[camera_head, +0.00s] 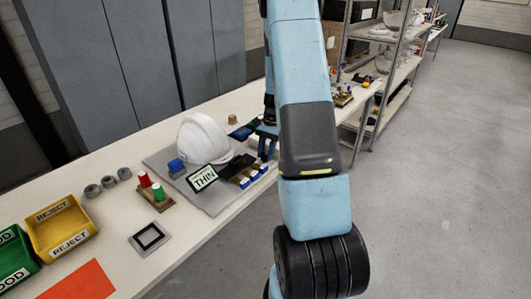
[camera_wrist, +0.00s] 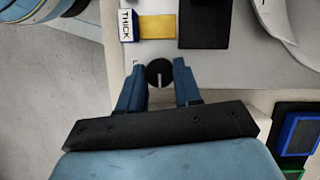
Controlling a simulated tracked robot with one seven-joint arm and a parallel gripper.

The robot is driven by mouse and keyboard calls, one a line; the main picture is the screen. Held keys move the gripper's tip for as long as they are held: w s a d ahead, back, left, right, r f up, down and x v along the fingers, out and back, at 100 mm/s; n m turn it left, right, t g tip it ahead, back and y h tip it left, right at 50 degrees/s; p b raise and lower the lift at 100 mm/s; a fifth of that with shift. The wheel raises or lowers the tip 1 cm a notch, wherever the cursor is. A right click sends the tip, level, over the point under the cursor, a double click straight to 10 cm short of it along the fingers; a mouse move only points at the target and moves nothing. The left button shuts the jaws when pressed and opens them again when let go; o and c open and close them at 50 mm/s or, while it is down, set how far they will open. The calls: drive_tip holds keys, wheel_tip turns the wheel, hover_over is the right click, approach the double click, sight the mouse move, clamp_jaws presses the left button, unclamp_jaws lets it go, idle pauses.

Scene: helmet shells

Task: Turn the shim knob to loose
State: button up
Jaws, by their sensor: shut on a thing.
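The shim knob, a small round black dial (camera_wrist: 159,73), shows in the wrist view at the edge of the grey plate. A pale pointer line on it runs toward my gripper's palm. My gripper (camera_wrist: 160,76) has its two blue fingers on either side of the dial and is shut on it. In the head view my gripper (camera_head: 267,140) is at the right of the plate, beside the white helmet shell (camera_head: 203,139). My fingers and arm hide the knob there. No loose mark can be read around the dial.
In the wrist view, a block marked THICK (camera_wrist: 127,24), a yellow strip (camera_wrist: 157,27) and a black panel (camera_wrist: 205,24) lie beyond the knob.

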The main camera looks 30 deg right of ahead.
drive_tip(key=o, duration=1)
drive_tip(key=shift+o, duration=0.2)
drive_tip(key=v, duration=1.3)
drive_tip(key=shift+r, duration=0.3)
drive_tip(key=shift+w, duration=0.1)
